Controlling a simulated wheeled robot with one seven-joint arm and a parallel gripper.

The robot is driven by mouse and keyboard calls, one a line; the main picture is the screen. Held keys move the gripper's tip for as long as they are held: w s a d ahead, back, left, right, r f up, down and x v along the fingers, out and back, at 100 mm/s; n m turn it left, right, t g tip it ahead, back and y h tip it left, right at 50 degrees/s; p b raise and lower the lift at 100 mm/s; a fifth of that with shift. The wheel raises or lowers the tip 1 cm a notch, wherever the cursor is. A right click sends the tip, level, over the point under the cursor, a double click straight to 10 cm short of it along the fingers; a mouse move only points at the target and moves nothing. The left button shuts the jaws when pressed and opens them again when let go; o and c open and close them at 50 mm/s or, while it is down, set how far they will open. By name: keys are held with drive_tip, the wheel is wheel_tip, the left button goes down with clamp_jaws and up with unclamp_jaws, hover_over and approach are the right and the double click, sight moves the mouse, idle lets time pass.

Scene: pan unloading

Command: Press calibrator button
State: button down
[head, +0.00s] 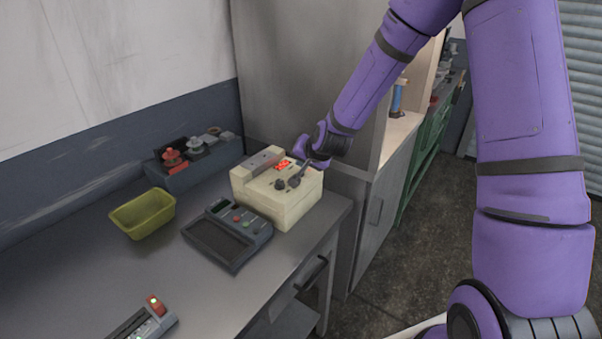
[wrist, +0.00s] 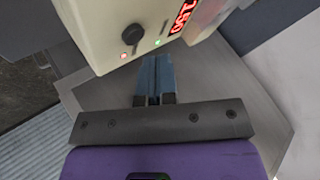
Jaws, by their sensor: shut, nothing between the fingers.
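A cream box-shaped device (head: 292,212) with a red digit display (head: 282,166) and a dark knob (head: 280,184) stands near the table's right end. In the wrist view the cream device (wrist: 95,30) shows the black knob (wrist: 132,34), a small red light (wrist: 124,55) and a green light (wrist: 157,42). A flat dark grey device (head: 228,236) with small red and green buttons lies in front of it. No label tells me which is the calibrator. My gripper (head: 295,182) is shut and empty at the cream device's panel; its fingertips (wrist: 155,60) appear close to the green light. Contact is unclear.
A yellow-green bin (head: 143,214) stands left on the table (head: 100,262). A rack with red and grey knobs (head: 190,160) is at the back. Another device with a red button (head: 145,320) lies at the front. A grey cabinet (head: 300,80) stands behind the cream device.

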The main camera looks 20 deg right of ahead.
drive_tip(key=shift+f, duration=0.1)
drive_tip(key=shift+f, duration=0.35)
drive_tip(key=shift+f, duration=0.45)
idle(0.9)
drive_tip(key=shift+r, duration=0.9)
drive_tip(key=shift+r, duration=0.1)
drive_tip(key=shift+r, duration=2.95)
